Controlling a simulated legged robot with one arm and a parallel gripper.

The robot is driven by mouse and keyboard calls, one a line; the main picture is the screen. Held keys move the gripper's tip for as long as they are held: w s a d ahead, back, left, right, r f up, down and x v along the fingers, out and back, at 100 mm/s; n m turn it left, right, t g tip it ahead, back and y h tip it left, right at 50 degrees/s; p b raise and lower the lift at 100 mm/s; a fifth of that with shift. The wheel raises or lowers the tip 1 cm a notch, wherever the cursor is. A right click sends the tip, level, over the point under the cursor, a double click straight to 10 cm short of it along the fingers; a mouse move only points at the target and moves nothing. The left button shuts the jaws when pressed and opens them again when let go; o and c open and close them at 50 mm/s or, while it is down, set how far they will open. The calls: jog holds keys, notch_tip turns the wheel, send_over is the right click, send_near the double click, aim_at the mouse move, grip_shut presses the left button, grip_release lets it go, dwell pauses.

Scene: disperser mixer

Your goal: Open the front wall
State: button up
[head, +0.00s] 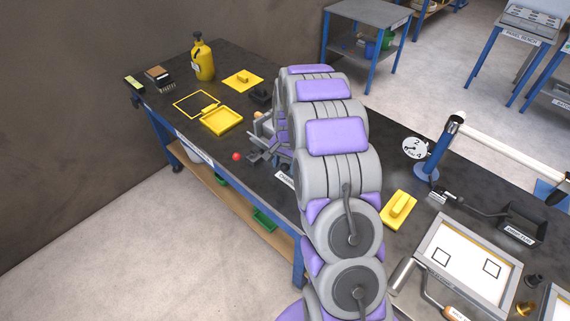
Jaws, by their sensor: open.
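My gripper (257,157) is in the head view, low over the dark workbench (222,165), left of my arm. Its grey jaws are open, with nothing seen between them. A small red ball (236,156) shows just left of the jaws, apart from them. Grey metal parts (265,124) stand right behind the gripper, partly covered by my arm. I cannot tell whether they belong to the mixer's front wall. A white label (285,179) on the bench's front edge is partly hidden. No front wall can be clearly made out.
A yellow tray (221,121), a yellow bottle (203,60) and a yellow block plate (243,80) stand on the bench's left part.

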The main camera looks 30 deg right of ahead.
grip_shut()
dwell(0.3)
jog(key=shift+w+d+r+p, duration=0.25)
jog(key=shift+d+r+p, duration=0.25)
jog(key=shift+p, duration=0.35)
jog(key=shift+d, duration=0.1)
grip_release()
notch_tip(320, 180, up, 17)
jog(key=p, duration=0.3)
jog(key=shift+s+d, duration=0.2)
jog(key=shift+s, duration=0.1)
jog(key=shift+r, duration=0.1)
